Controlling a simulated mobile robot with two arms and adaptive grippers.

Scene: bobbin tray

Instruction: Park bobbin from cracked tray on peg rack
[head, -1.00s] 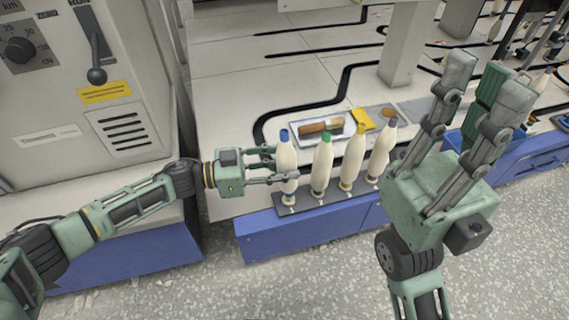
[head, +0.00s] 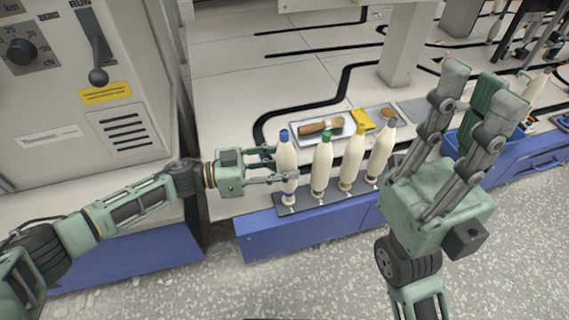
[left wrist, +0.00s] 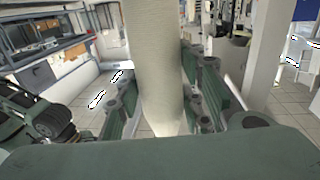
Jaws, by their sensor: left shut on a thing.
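My left gripper (head: 274,165) is shut on a cream bobbin with a blue top (head: 287,160). This bobbin stands upright at the left end of the dark peg rack (head: 334,196), with its lower end at the rack. In the left wrist view the bobbin (left wrist: 155,65) rises between the two fingers. My right gripper (head: 483,88) is open and empty, fingers pointing up. A blue tray (head: 451,142) is partly hidden behind it; no crack can be made out.
A pale tray with a brush (head: 322,126) and a yellow cloth (head: 362,119) lie behind the rack. A grey machine with a lever (head: 98,76) stands at the left. A post (head: 402,48) rises behind the rack. Another bobbin (head: 537,86) is at the far right.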

